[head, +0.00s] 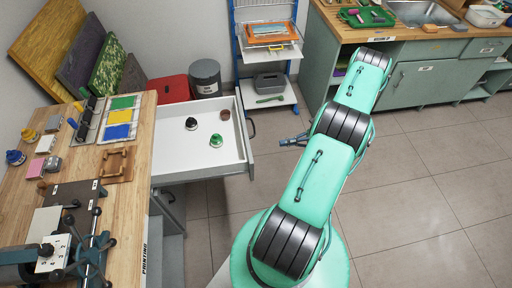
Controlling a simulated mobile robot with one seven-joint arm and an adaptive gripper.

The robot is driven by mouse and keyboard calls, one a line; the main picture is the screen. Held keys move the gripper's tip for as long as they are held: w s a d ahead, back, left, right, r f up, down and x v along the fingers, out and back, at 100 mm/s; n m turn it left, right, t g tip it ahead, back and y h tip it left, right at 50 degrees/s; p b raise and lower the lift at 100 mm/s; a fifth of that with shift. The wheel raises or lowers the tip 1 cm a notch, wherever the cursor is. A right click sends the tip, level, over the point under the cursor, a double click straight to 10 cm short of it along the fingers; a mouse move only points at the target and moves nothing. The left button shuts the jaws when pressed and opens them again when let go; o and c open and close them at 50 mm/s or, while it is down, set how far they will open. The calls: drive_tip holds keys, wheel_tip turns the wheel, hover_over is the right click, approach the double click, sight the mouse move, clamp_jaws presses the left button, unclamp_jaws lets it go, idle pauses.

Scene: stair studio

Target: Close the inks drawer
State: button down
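A white drawer (172,141) is pulled out from the right side of the wooden workbench. I cannot read a label on it, so I cannot confirm that it is the inks drawer. Inside are a black-topped jar (191,124), a green jar (216,140) and a brown jar (225,114). A dark handle sits on its outer front, facing right. My gripper (283,142) is to the right of the drawer front, apart from it in the picture, pointing left. Its fingers are too small to tell open from shut; I see nothing held.
The workbench (135,165) holds a press, colour sheets, jars and a roller. A grey bin (206,78), a red box (168,90) and a blue-framed rack (265,60) stand behind the drawer. A green sink cabinet (410,80) is at back right. Tiled floor is free at right.

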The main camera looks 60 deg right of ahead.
idle(0.4)
drive_tip(key=b+x, duration=0.2)
drive_tip(key=x, duration=1.2)
drive_tip(key=shift+w+a, duration=0.1)
drive_tip(key=p, duration=0.2)
approach(191, 162)
drive_tip(key=r+x, duration=0.1)
drive_tip(key=x, duration=0.7)
drive_tip(key=r+x, duration=0.1)
drive_tip(key=x, duration=0.7)
drive_tip(key=r+x, duration=0.2)
drive_tip(key=x, duration=0.6)
drive_tip(key=shift+r, duration=0.15)
drive_tip(key=shift+w+a, duration=0.15)
drive_tip(key=shift+w, duration=0.05)
drive_tip(key=shift+r, duration=0.1)
drive_tip(key=v, duration=1.4)
drive_tip(key=shift+s+p, duration=0.15)
drive_tip(key=shift+p, duration=0.25)
